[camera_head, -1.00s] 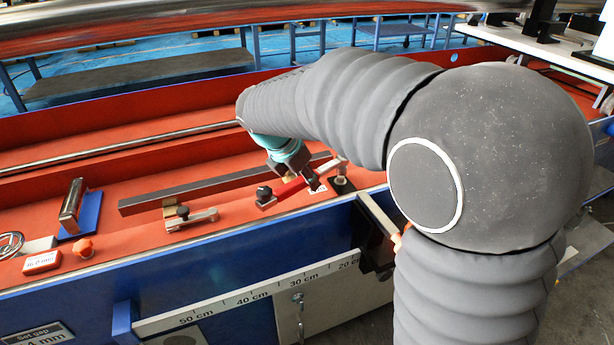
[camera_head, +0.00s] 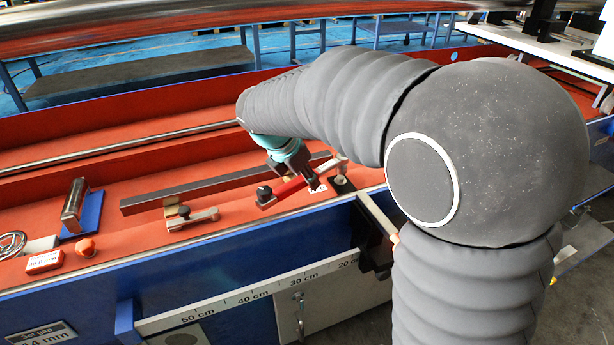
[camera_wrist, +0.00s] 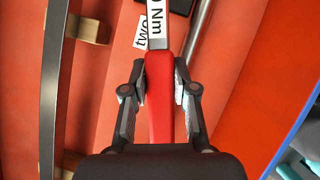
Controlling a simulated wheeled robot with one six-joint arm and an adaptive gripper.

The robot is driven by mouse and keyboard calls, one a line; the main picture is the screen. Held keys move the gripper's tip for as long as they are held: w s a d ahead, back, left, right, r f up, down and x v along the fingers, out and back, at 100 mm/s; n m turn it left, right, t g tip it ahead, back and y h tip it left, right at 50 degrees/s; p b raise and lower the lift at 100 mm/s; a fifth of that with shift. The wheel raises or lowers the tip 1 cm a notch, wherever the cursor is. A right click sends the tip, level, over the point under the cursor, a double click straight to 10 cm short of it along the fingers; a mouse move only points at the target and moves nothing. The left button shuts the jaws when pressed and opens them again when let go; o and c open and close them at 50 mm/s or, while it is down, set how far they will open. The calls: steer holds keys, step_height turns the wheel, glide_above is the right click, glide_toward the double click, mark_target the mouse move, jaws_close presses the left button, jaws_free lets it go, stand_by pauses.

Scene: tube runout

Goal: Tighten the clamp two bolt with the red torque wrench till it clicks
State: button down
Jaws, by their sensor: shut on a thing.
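The red torque wrench (camera_head: 290,188) lies at a slant above the orange bed in the head view. In the wrist view its red body (camera_wrist: 160,85) runs up between the fingers to a pale part marked "Nm". My gripper (camera_wrist: 160,98) is shut on it; in the head view my gripper (camera_head: 305,175) hangs over the wrench. A white "two" label (camera_head: 318,187) lies on the bed beside it, also seen in the wrist view (camera_wrist: 141,32). A dark-based clamp fitting (camera_head: 343,186) stands just right of the label. The bolt, and whether the wrench sits on it, cannot be made out.
A long dark bar (camera_head: 215,185) runs along the bed behind the wrench. Another clamp with a black knob (camera_head: 184,211) stands to the left. The blue front wall (camera_head: 230,255) bounds the bed.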

steer(key=shift+f+b, duration=0.65)
steer(key=shift+f, duration=0.6)
steer(key=shift+w+a+r+m+p, duration=0.2)
steer(key=shift+w+m+p, duration=0.1)
steer(key=shift+p, duration=0.25)
steer(key=shift+w+a+f+m, duration=0.15)
steer(key=shift+w+f+m, duration=0.05)
steer(key=shift+w+m, duration=0.1)
steer(key=shift+w+a+r+m+g+p, duration=0.1)
steer(key=shift+w+a+m+g+p, duration=0.15)
steer(key=shift+w+m+g+p, duration=0.45)
steer(key=shift+w+a+m+g+h+p, duration=0.2)
steer(key=shift+w+m+h, duration=0.05)
steer(key=shift+w+m, duration=0.4)
steer(key=shift+w+a+m+g+h+p, duration=0.25)
steer(key=shift+w+m, duration=0.25)
steer(key=shift+m, duration=0.15)
steer(key=shift+s+d+n+t, duration=0.2)
steer(key=shift+s+n+t, duration=0.15)
steer(key=shift+s+n, duration=0.25)
steer(key=c, duration=1.7)
jaws_free()
jaws_close()
